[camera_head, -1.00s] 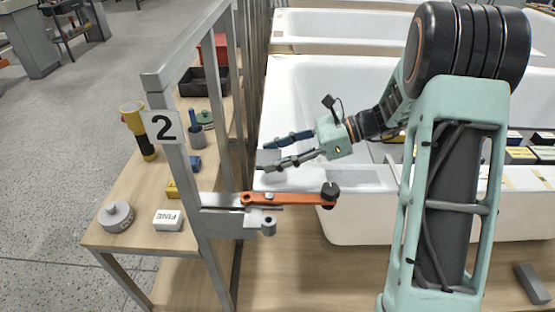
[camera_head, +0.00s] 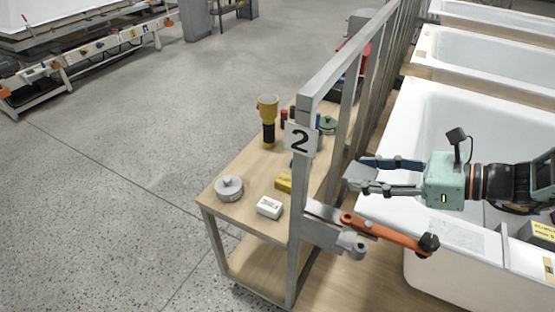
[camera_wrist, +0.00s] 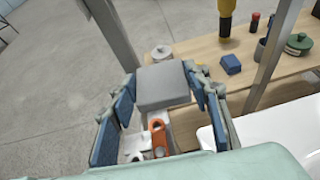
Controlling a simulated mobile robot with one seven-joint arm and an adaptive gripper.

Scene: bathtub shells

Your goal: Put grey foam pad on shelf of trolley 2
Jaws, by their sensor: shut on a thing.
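My gripper (camera_head: 378,176) is shut on the grey foam pad (camera_wrist: 163,86), a light grey block between the two fingers in the wrist view. In the head view the pad (camera_head: 356,174) shows at the fingertips, partly hidden. The gripper is to the right of the metal frame of trolley 2, over the edge of the white bathtub. Trolley 2, marked by a number plate (camera_head: 300,140), has a wooden shelf (camera_head: 240,207) on the left side of its uprights.
On the shelf are a grey round weight (camera_head: 229,188), a white block (camera_head: 269,207), a yellow block (camera_head: 284,182) and a yellow-black torch (camera_head: 268,121). An orange-handled clamp (camera_head: 385,232) sticks out from the front upright. The shelf's front left has bare patches.

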